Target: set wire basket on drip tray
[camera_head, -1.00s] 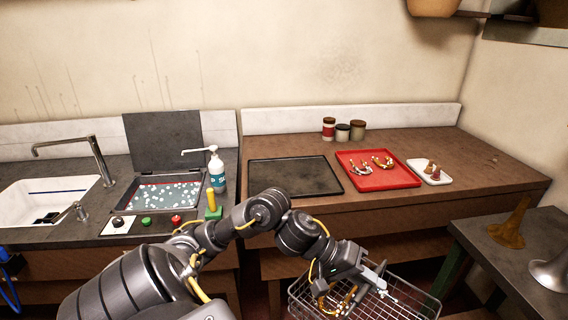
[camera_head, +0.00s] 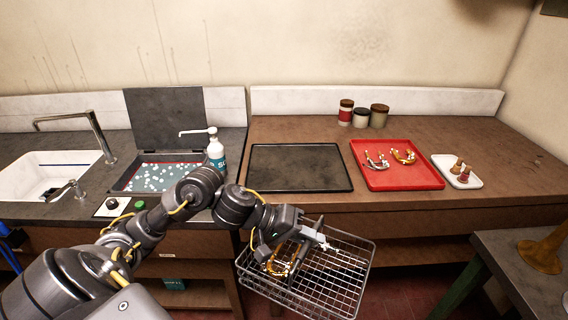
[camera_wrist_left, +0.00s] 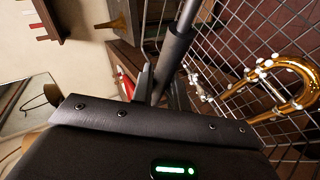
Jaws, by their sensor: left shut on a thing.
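The wire basket (camera_head: 335,283) hangs in front of the wooden bench, below the level of its top. A curved brass horn part (camera_head: 283,259) is inside it; the part also shows in the left wrist view (camera_wrist_left: 287,92). My left gripper (camera_head: 318,236) is shut on the basket's handle, a dark grip on a bar (camera_wrist_left: 176,52) in the left wrist view. The drip tray (camera_head: 299,167), dark, flat and empty, lies on the bench behind and above the basket. My right gripper is not in view.
A red tray (camera_head: 398,180) with curved brass parts and a small white tray (camera_head: 468,182) lie to the right of the drip tray. Several jars (camera_head: 361,117) stand behind. A pump bottle (camera_head: 216,153) and an open-lidded basin (camera_head: 150,178) are to the left.

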